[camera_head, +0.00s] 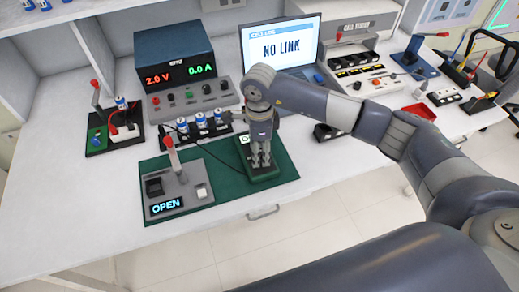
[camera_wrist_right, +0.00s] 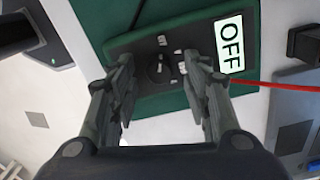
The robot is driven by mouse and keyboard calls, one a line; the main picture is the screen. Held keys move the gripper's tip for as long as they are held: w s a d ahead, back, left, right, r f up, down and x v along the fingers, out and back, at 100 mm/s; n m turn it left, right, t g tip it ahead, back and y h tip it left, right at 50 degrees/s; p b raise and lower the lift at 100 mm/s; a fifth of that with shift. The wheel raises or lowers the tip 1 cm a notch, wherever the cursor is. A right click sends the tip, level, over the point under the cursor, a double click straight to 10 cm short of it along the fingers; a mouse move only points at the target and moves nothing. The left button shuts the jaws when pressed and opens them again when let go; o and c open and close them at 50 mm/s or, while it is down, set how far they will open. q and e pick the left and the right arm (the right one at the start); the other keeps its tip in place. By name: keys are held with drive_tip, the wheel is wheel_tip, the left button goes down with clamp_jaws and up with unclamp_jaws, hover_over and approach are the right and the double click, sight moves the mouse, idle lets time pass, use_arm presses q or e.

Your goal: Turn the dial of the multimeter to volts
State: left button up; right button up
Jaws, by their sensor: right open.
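The multimeter (camera_head: 246,140) stands on the green mat (camera_head: 222,188), mostly hidden behind my right gripper in the head view. In the right wrist view the multimeter (camera_wrist_right: 197,38) has a dark face and a display (camera_wrist_right: 230,44) reading OFF. Its round dark dial (camera_wrist_right: 158,70) carries a light pointer mark, with small light labels around it. My right gripper (camera_head: 260,162) points down over the multimeter. In the right wrist view its open fingers (camera_wrist_right: 160,62) lie on either side of the dial. I cannot tell whether they touch the face. My left gripper is not in view.
A switch box reading OPEN (camera_head: 180,190) with a red-handled lever stands left on the mat. Blue-and-white cells (camera_head: 201,121) in a holder, a power supply (camera_head: 175,60) and a laptop (camera_head: 283,45) stand behind. A red lead (camera_wrist_right: 285,87) runs beside the multimeter.

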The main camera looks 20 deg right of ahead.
drive_tip(key=shift+f, duration=0.5)
drive_tip(key=shift+c, duration=0.6)
clamp_jaws()
drive_tip(key=m+b, duration=0.1)
drive_tip(key=m, duration=0.2)
drive_tip(key=shift+m+b, duration=0.4)
drive_tip(key=m+b, duration=0.1)
drive_tip(key=m, duration=0.3)
drive_tip(key=shift+r+m, duration=0.1)
drive_tip(key=shift+m, duration=0.3)
